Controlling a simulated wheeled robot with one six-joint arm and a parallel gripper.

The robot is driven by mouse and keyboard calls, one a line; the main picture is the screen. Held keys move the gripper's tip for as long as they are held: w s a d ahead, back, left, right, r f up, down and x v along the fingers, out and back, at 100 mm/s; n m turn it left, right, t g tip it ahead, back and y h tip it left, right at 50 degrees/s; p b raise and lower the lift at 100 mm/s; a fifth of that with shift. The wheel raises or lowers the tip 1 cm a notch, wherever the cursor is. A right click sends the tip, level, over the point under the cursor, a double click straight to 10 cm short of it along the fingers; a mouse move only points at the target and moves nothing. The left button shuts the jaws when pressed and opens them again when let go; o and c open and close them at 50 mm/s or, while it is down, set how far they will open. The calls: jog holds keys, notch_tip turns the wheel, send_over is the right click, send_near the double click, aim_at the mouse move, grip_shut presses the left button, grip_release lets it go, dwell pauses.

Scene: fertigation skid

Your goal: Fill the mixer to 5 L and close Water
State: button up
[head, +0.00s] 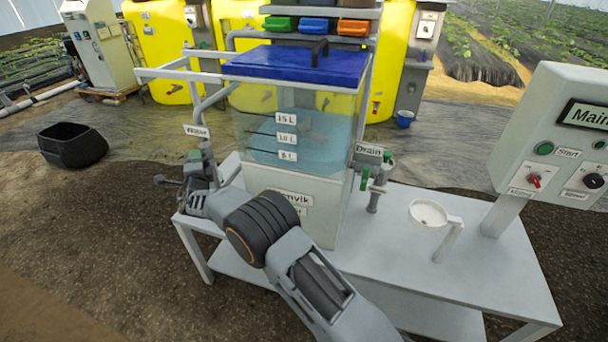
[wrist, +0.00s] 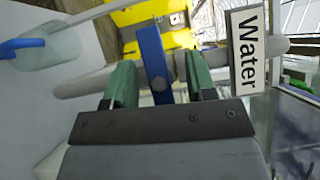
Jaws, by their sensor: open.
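The mixer (head: 300,125) is a clear tank with a blue lid on a white bench. It has marks for 15 L, 10 L and 5 L. A blue valve handle (wrist: 152,52) stands on the pipe beside that label. My gripper (wrist: 158,82) is open, with its green fingers on either side of the blue handle and gaps showing. In the head view, my wrist partly hides this valve.
The Drain valve (head: 367,178) is at the tank's right. A white round holder (head: 430,214) stands on the bench (head: 400,255). The Main control panel (head: 555,135) is at far right. A black tub (head: 72,146) sits on the ground at left.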

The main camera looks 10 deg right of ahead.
jog(key=s+a+p, duration=0.1)
jog(key=s+a, duration=0.2)
jog(key=s, duration=0.3)
jog(key=shift+a, duration=0.25)
dwell(0.5)
